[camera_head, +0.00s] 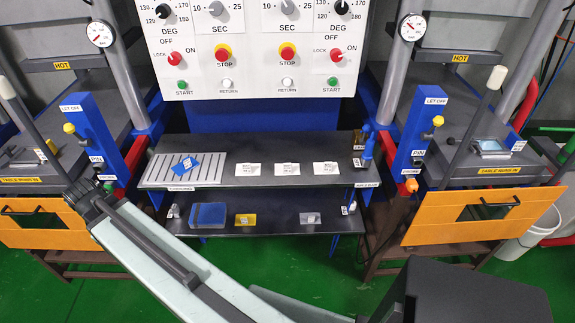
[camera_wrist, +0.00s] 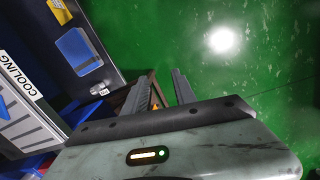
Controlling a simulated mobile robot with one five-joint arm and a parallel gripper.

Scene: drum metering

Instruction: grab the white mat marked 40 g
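Three small white rectangles with tiny print lie in a row on the upper black shelf: a left one (camera_head: 248,169), a middle one (camera_head: 287,169) and a right one (camera_head: 326,168). A small pale grey-white piece (camera_head: 310,218) with a label lies on the lower shelf. I cannot read 40 g on any of them, nor tell which is the mat. My gripper (camera_wrist: 164,82) has its two fingers apart with nothing between them, over green floor. In the head view my arm reaches to the left, short of the shelves.
The lower shelf (camera_head: 275,229) also holds a blue pad (camera_head: 208,215) and a yellow piece (camera_head: 245,220). Presses with orange guards (camera_head: 480,219) flank the shelves. Green floor is clear in front.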

